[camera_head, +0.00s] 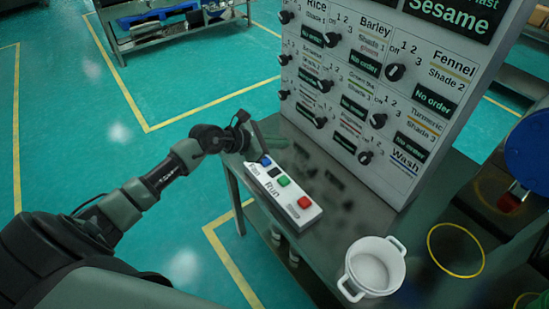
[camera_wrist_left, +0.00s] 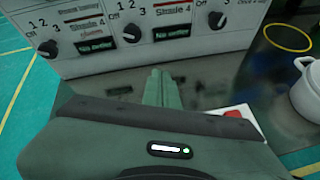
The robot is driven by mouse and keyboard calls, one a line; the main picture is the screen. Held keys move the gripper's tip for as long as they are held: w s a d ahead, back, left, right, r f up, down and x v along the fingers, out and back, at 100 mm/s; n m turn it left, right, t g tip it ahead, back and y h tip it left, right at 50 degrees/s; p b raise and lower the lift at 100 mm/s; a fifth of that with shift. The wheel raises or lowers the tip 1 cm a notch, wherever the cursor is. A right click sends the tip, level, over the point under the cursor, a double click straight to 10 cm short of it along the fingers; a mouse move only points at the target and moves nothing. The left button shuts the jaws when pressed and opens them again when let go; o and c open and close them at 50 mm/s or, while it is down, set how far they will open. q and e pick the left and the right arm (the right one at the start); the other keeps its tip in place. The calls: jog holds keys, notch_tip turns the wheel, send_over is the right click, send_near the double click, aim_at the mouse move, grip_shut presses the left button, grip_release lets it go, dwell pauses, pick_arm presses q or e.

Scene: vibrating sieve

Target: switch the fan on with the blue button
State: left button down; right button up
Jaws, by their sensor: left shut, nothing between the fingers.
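The white button box (camera_head: 294,211) lies on the table, marked "Run". It carries a blue button (camera_head: 266,161) at its far end, then a black one (camera_head: 273,172), a green one (camera_head: 284,181) and a red one (camera_head: 304,202). My left gripper (camera_head: 258,146) is over the far end of the box, close to the blue button; I cannot tell whether it touches. Its fingers (camera_wrist_left: 162,88) are shut and empty in the left wrist view. There my gripper body hides most of the box; red shows at its edge (camera_wrist_left: 233,113). I cannot identify the fan. My right gripper is out of view.
A tall panel (camera_head: 405,140) with black knobs and labels stands behind the box on the grey table (camera_head: 330,215). A white two-handled pot (camera_head: 372,268) stands at the table's near right. A blue round machine part (camera_head: 528,150) is at the right edge.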

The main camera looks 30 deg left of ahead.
pick_arm(q)
jog(key=a+m+g+y, duration=0.1)
jog(key=a+m+y, duration=0.2)
jog(key=a, duration=0.3)
jog(key=shift+w+a+r+m+g, duration=0.25)
jog(key=shift+w+a+m+g, duration=0.05)
jog(key=shift+a+g, duration=0.1)
jog(key=shift+d, duration=0.1)
jog(key=b, duration=0.4)
send_over(265, 162)
jog(key=f, duration=0.7)
jog(key=shift+s+a+f, duration=0.1)
jog(key=shift+a+f, duration=0.25)
jog(key=shift+f+b, duration=0.6)
jog(key=shift+b, duration=0.05)
dwell(0.4)
jog(key=shift+f+b, duration=0.35)
jog(key=shift+b, duration=0.15)
